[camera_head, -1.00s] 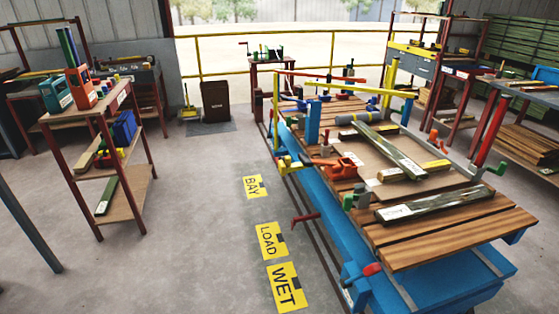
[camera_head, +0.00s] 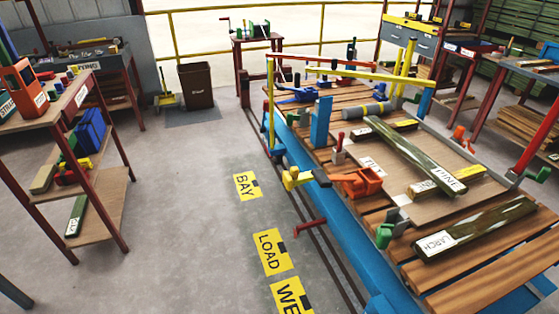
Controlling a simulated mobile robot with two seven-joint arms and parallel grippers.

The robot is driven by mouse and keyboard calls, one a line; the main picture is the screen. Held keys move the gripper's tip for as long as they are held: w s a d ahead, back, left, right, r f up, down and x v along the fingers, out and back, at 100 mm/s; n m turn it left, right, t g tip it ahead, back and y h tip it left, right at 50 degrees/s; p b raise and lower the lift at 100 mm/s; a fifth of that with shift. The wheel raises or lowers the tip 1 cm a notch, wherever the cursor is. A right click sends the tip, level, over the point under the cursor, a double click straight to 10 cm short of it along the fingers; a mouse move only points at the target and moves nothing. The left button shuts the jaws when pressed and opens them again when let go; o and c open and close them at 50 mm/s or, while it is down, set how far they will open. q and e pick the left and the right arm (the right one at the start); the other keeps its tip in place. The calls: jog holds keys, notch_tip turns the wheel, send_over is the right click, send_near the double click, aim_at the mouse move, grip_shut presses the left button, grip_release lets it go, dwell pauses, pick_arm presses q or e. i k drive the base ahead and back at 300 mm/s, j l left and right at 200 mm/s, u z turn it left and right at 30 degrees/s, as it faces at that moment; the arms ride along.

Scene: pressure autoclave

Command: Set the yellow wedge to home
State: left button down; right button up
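A yellow fitting (camera_head: 293,178) with a dark handle projects from the left side of the blue-framed bench. It looks like the yellow wedge, but I cannot tell its exact shape or setting at this size. An orange fitting (camera_head: 362,182) sits near it on the bench's left edge, with a green one (camera_head: 384,236) closer to me and a blue one (camera_head: 299,95) farther back. Neither of my grippers is in view.
The slatted bench (camera_head: 484,290) carries labelled planks, including one marked LARCH (camera_head: 475,229). A shelf rack (camera_head: 100,200) stands at left and a brown bin (camera_head: 196,87) at the back. The floor between bench and rack is clear, with yellow signs such as BAY (camera_head: 247,186).

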aim_at(295, 179)
jog(key=i+j, duration=0.25)
jog(key=i, duration=0.2)
jog(key=i+j, duration=0.25)
jog(key=i, duration=0.2)
jog(key=i+j+z, duration=0.1)
jog(key=i+j, duration=0.15)
jog(key=i, duration=0.2)
